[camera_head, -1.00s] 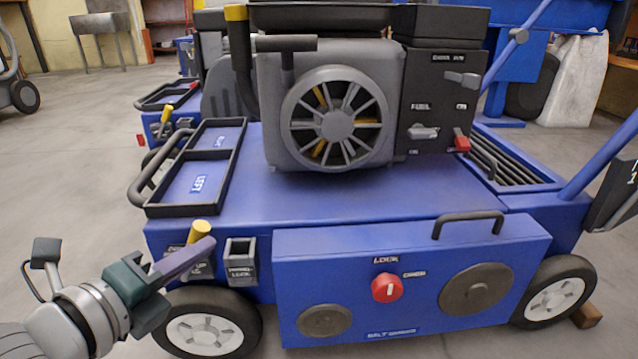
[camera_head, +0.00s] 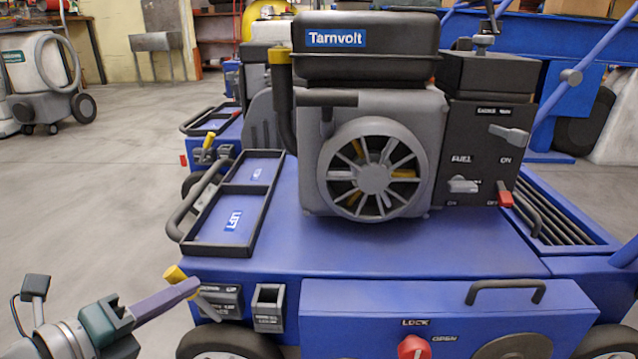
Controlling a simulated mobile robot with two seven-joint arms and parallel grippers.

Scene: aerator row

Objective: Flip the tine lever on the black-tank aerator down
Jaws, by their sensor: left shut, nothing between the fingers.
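The near blue aerator (camera_head: 400,255) carries a black tank (camera_head: 365,62) marked Tarnvolt. Its tine lever, with a yellow grip (camera_head: 175,274) and grey shaft, is at the front left beside a dark label plate (camera_head: 226,296) whose small lettering seems to read DOWN on the left and UP on the right. The lever leans left, toward the DOWN side. My left gripper (camera_head: 194,285) is shut with nothing held. Its purple fingers overlap the lever just right of the yellow grip; I cannot tell if they touch. My right gripper is out of view.
A small dark socket (camera_head: 268,306) is right of the lever plate. A red knob (camera_head: 413,347) is on the front box. A black tray rack (camera_head: 240,205) lies above the lever. Another aerator with its own yellow-tipped lever (camera_head: 208,142) stands behind.

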